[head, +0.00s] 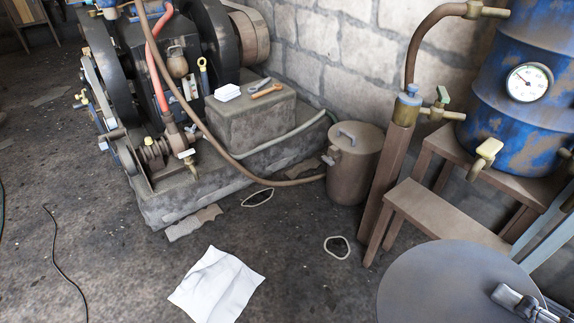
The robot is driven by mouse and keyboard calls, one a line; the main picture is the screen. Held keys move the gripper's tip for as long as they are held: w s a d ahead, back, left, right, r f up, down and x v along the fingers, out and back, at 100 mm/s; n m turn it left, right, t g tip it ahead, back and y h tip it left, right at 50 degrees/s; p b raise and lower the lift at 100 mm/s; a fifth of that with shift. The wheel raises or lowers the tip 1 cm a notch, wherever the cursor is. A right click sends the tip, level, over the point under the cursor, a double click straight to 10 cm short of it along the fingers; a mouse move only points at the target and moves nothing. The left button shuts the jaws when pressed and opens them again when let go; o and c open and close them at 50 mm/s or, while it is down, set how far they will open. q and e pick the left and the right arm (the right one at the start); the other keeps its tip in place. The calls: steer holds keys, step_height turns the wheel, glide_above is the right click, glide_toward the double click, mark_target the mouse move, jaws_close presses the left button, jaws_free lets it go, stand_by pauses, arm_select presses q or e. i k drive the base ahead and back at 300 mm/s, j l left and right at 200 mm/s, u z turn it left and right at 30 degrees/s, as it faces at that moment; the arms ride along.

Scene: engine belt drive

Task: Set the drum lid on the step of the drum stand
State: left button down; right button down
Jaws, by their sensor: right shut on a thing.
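The drum lid (440,285) is a large flat grey disc at the bottom right of the head view. Its lower part is cut off by the picture's edge. My right gripper (508,296) is shut on the lid near its right side. The drum stand (462,148) is brown wood and carries a rusty blue drum (510,110). Its lower step (445,212) is a bare plank in front of the drum, just above and behind the lid in the picture. The lid hides the floor below it and part of the stand's foot. My left gripper is not in view.
A brass tap (486,158) sticks out from the drum over the step. A brown lidded can (355,170) stands left of the stand. An engine on a stone base (180,205) fills the upper left. A white sheet (217,285) lies on the otherwise mostly open floor.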

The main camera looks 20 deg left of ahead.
mark_target(433, 230)
steer(key=k+j+z, duration=0.1)
steer(key=j, duration=0.25)
steer(key=j+z, duration=0.15)
steer(key=j, duration=0.2)
steer(key=k+j+z, duration=0.2)
steer(key=j, duration=0.45)
steer(key=k, duration=0.1)
